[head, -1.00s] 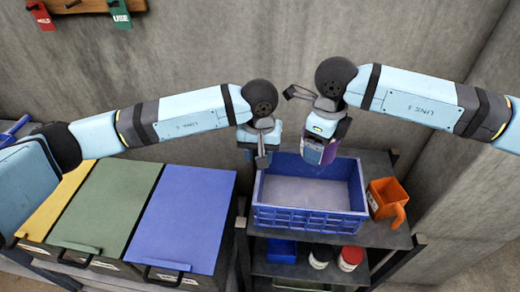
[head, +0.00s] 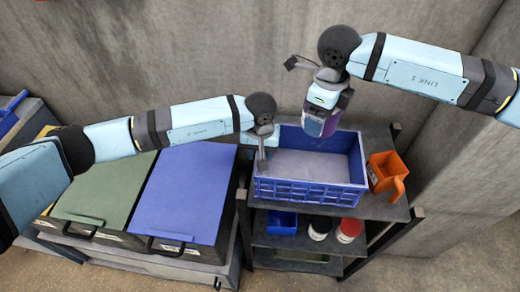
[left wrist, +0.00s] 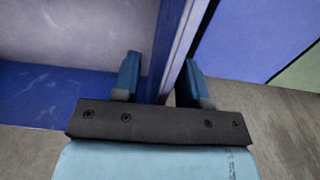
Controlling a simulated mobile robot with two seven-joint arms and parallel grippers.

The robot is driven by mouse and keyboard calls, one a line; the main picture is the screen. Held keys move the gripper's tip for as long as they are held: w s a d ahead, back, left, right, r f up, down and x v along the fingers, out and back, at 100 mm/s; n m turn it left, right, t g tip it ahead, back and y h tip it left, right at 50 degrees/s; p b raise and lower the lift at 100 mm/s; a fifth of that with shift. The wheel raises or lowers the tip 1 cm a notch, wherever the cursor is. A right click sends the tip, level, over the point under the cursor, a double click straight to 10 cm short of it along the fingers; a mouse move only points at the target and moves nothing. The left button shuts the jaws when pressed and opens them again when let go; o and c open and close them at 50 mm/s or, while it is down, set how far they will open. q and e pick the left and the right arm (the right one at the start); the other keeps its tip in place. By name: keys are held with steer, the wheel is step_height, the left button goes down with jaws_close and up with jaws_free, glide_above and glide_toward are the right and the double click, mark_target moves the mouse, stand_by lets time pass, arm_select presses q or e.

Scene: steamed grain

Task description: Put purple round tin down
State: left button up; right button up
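A purple round tin (head: 321,124) is held by my right gripper (head: 325,108) above the back part of the blue crate (head: 310,193). The gripper's fingertips are largely hidden, but it appears shut on the tin. The crate stands on a dark shelf top, and the part of its floor that shows is bare. My left gripper (head: 262,158) is at the crate's left wall. In the left wrist view the left gripper (left wrist: 159,80) is open, its two blue fingers on either side of the crate wall (left wrist: 172,50), with gaps beside it.
Small jars (head: 349,231) and a blue bin (head: 281,222) sit on the shelf below. Bins with blue (head: 186,196) and green (head: 103,187) lids stand at left. A concrete wall is behind.

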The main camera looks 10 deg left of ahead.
arm_select(q)
jaws_close()
arm_select(e)
steer(key=w+d+m, duration=0.1)
steer(key=f+m, duration=0.1)
steer(key=m, duration=0.1)
steer(key=w+d+f+m, duration=0.1)
steer(key=m, duration=0.1)
steer(key=shift+w+d+f, duration=0.2)
steer(key=shift+w+d, duration=0.1)
steer(key=shift+w, duration=0.05)
steer(key=m, duration=0.1)
glide_above(317, 167)
step_height(317, 167, down, 13)
steer(key=shift+a+r, duration=0.1)
steer(key=shift+r, duration=0.05)
steer(key=shift+f, duration=2.55)
steer(key=shift+f, duration=0.15)
steer(key=o, duration=0.9)
steer(key=shift+c, duration=0.2)
